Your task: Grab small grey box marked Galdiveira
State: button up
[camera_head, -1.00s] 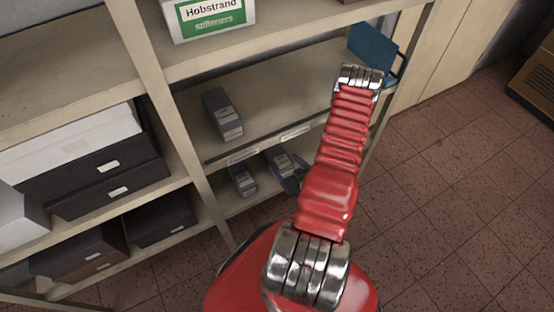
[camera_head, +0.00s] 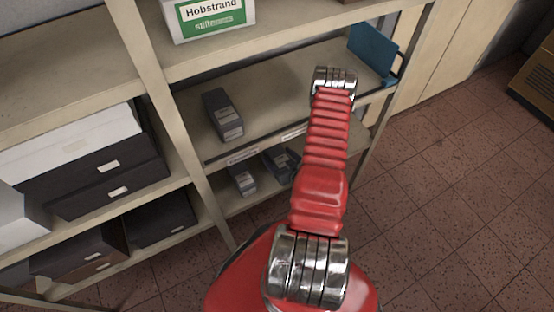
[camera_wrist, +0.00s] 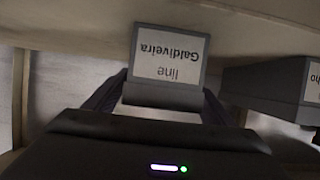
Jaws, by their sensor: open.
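The small grey box marked Galdiveira (camera_wrist: 170,58) shows upside down in the wrist view, its white label facing me. My gripper (camera_wrist: 165,92) is open, with one dark finger on each side of the box's near end. I cannot tell whether the fingers touch it. In the head view a grey box that looks like the same one (camera_head: 276,164) lies on the lower shelf, partly hidden by my gripper and red arm.
Another grey box (camera_head: 242,179) lies to its left on the lower shelf; it shows at right in the wrist view (camera_wrist: 275,88). A further grey box (camera_head: 223,115) sits on the shelf above. A blue holder (camera_head: 373,54) stands at that shelf's right end.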

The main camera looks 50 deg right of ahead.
jog(key=shift+w+d+f, duration=0.1)
jog(key=shift+w+f, duration=0.05)
jog(key=shift+w, duration=0.2)
jog(key=shift+c, duration=0.3)
jog(key=c, duration=1.2)
